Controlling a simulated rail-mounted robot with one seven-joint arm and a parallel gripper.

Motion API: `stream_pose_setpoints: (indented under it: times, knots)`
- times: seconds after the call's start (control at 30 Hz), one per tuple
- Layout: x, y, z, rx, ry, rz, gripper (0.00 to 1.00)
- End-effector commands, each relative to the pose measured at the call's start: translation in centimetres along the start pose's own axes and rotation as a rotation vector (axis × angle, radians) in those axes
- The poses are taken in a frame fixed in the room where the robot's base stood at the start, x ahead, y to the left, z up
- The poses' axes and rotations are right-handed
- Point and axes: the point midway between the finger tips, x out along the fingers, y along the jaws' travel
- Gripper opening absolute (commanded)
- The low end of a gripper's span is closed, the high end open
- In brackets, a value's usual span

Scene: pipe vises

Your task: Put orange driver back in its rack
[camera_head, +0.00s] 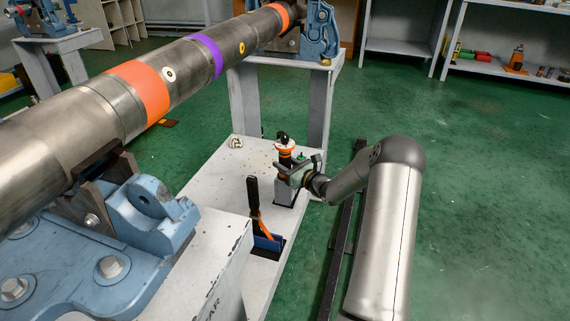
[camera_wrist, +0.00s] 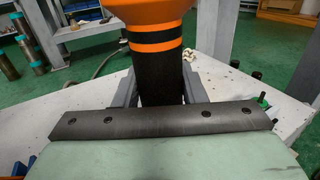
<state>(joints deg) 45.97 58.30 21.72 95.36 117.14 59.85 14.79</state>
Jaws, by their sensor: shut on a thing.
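The orange driver (camera_head: 285,148), with a black knob on top and an orange and black body, stands roughly upright in my gripper (camera_head: 288,165). In the wrist view the driver (camera_wrist: 155,38) shows an orange flared part, black bands and a dark lower shaft between my two grey fingers (camera_wrist: 160,88). My gripper is shut on it. A grey block-like holder (camera_head: 285,194), which looks like the rack, is directly below on the white bench. I cannot tell whether the driver's lower end is inside it; the fingers and palm hide that part.
A blue holder (camera_head: 268,242) with a black-and-orange handled tool (camera_head: 254,205) stands nearer on the bench. A small pale round item (camera_head: 236,143) lies on the bench's far left corner. A big banded pipe (camera_head: 130,95) in a blue vise (camera_head: 150,215) runs above on the left.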

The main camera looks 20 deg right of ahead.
Motion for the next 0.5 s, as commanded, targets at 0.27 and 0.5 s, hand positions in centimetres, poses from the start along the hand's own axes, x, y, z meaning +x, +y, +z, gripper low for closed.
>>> stream_pose_setpoints:
  times: [0.27, 0.5]
  knots:
    - [-0.01, 0.02, -0.19, 0.000, 0.002, 0.000, 0.51]
    - [-0.02, 0.02, -0.18, 0.001, 0.002, 0.000, 0.63]
